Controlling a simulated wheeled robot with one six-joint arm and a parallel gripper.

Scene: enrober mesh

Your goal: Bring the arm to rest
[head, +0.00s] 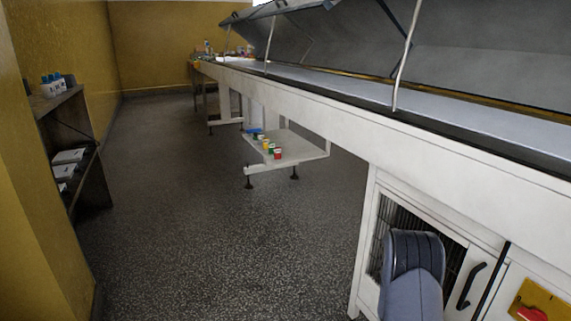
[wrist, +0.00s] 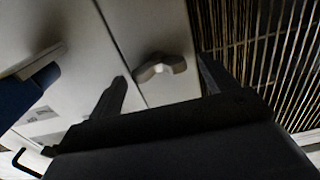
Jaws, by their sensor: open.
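My gripper (wrist: 162,67) shows in the wrist view, its two dark fingers spread apart with nothing held between them. A grey knob or latch (wrist: 160,68) on a pale panel appears between the fingertips in the picture. I cannot tell how far it is from them. In the head view my arm's rounded dark link stands at the lower right, in front of the machine's cabinet, and the gripper itself is hidden there.
The long white machine (head: 440,155) runs along the right, with a barred opening (head: 381,233) and a black door handle (head: 471,285) low down. A red button (head: 532,314) sits at lower right. A shelf (head: 62,105) stands left. The floor (head: 200,220) between is clear.

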